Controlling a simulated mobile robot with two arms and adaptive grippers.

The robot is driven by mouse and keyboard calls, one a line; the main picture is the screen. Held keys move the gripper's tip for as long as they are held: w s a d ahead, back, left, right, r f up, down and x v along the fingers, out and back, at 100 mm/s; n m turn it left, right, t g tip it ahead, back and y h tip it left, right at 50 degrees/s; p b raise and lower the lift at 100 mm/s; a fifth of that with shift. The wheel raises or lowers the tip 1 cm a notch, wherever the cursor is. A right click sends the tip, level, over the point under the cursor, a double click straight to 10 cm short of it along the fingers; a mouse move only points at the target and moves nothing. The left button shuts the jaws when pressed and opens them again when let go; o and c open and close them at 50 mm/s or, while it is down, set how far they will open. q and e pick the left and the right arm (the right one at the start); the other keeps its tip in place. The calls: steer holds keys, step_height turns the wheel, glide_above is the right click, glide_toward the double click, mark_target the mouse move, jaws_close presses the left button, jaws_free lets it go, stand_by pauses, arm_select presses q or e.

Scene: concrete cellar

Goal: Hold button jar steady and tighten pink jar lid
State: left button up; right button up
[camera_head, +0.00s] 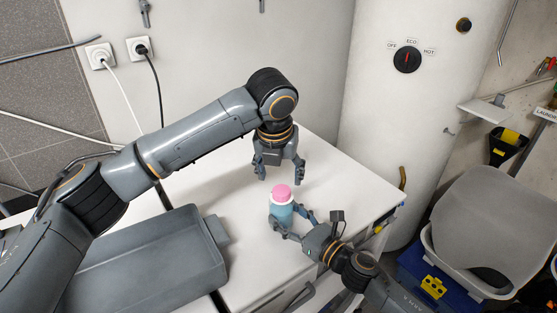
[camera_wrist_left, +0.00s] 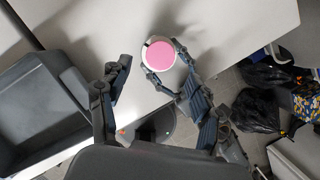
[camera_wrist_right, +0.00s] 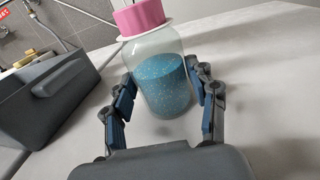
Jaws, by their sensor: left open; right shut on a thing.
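The button jar (camera_head: 281,213) is clear with a blue speckled filling and stands on the white surface. Its pink lid (camera_head: 282,191) sits on top, above a white rim. My right gripper (camera_head: 291,225) is shut on the jar's body from the front. In the right wrist view the jar (camera_wrist_right: 160,85) stands between both fingers, with the pink lid (camera_wrist_right: 139,17) cut by the top edge. My left gripper (camera_head: 280,178) is open and empty, pointing down above and behind the jar. In the left wrist view the lid (camera_wrist_left: 159,55) lies beyond the open fingers.
A grey tray (camera_head: 150,262) lies left of the jar, and it also shows in the left wrist view (camera_wrist_left: 40,105). A white tank with a dial (camera_head: 407,60) stands behind right. A light grey basket (camera_head: 490,220) is at the right. The white worktop (camera_head: 345,185) around the jar is bare.

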mark_target(282, 190)
arm_select(q)
steer(key=x, duration=0.6)
